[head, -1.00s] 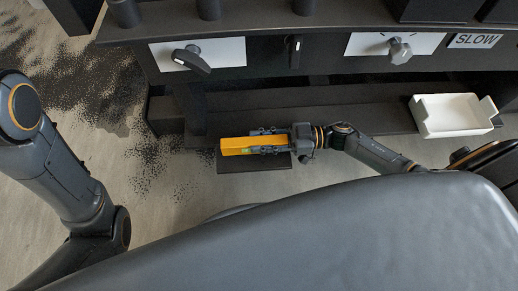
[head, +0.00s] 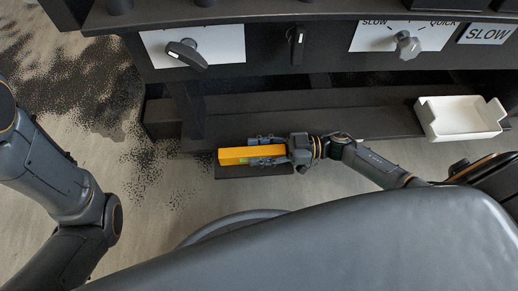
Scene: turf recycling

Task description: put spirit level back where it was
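The spirit level (head: 236,156) is a yellow-orange bar with a small green patch near its right part. It lies lengthwise left to right, over a dark flat mat or plate (head: 232,172) in front of the machine's low ledge. I cannot tell whether it rests on the plate or is held just above it. My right gripper (head: 268,153) comes from the right with its fingers along both sides of the level's right part, and looks closed on it. My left arm shows at the left edge, but its gripper is outside the view.
A white open tray (head: 462,132) stands on the dark ledge (head: 310,122) at the right. Above are a lever knob (head: 187,54), a small dark switch (head: 297,45) and a grey dial (head: 406,45) marked SLOW and QUICK. Black granules lie on the floor (head: 85,80) at left.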

